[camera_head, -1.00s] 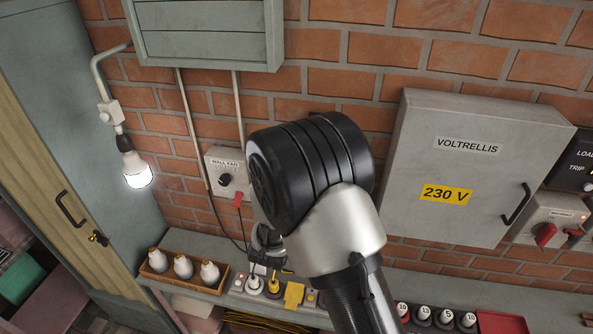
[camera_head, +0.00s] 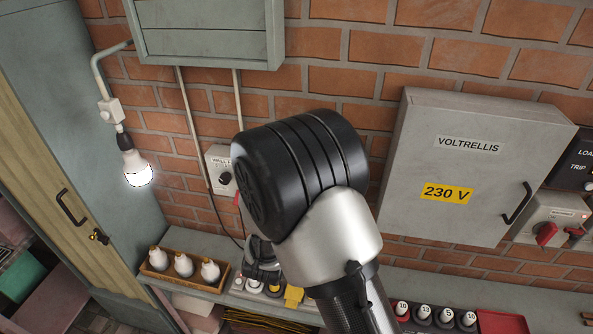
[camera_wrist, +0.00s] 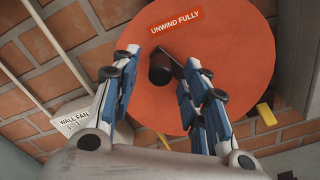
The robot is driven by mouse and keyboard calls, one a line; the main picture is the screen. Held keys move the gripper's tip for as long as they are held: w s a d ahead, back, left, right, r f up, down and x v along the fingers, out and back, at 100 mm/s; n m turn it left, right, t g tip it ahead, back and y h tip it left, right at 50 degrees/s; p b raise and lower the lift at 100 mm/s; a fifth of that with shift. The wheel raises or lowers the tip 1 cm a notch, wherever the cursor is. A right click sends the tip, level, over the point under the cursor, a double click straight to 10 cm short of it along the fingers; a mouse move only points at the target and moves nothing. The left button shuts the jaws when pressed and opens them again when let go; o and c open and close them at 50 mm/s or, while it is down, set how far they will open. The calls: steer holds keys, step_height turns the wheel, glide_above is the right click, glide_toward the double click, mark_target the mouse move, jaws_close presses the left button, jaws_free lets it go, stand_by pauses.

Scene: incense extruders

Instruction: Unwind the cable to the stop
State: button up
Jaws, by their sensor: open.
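An orange disc (camera_wrist: 235,60) labelled "UNWIND FULLY" fills the upper right of the wrist view. A dark round knob (camera_wrist: 160,74) stands out from its face. My gripper (camera_wrist: 160,66) is open, with one finger on each side of the knob in the picture. I cannot tell whether either finger touches it. In the head view my gripper (camera_head: 261,256) is partly hidden by my arm, above the shelf.
A wall-fan switch box (camera_head: 217,160) and a grey "230 V" cabinet (camera_head: 480,165) are on the brick wall. A lit bulb (camera_head: 137,172) hangs at left.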

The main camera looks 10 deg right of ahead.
steer(key=v, duration=0.8)
steer(key=shift+s, duration=0.25)
steer(key=shift+r, duration=0.1)
